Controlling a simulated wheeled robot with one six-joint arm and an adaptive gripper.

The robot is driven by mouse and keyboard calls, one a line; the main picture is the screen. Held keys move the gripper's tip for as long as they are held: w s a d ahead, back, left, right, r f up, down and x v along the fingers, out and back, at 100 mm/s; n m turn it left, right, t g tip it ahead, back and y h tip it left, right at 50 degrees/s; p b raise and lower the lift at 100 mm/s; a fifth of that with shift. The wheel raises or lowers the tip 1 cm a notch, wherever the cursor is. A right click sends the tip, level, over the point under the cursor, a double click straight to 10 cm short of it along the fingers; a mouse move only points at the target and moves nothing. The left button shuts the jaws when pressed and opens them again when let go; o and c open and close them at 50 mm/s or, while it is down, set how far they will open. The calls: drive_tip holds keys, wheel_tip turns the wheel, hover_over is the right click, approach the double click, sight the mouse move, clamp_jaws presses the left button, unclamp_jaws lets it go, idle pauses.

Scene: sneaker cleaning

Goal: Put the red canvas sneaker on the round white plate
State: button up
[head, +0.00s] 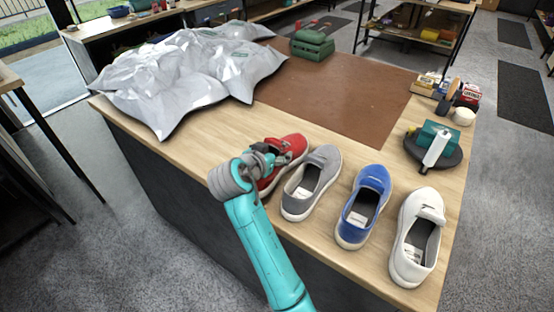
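The red sneaker (294,149) is at the left end of a row of shoes on the wooden table. My gripper (268,158) is at the red sneaker, over its left side and opening, and hides part of it. The fingers are small and blend with the shoe, so I cannot tell whether they are open or closed on it. I cannot make out a round white plate in this view. A dark round plate (448,159) at the right holds a teal box and a white tube.
Grey (311,183), blue (364,206) and white (418,236) shoes stand to the right of the red one. Small boxes and a cream round item (463,116) sit at right.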

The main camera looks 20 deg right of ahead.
drive_tip(key=c, duration=0.8)
drive_tip(key=shift+o, duration=0.2)
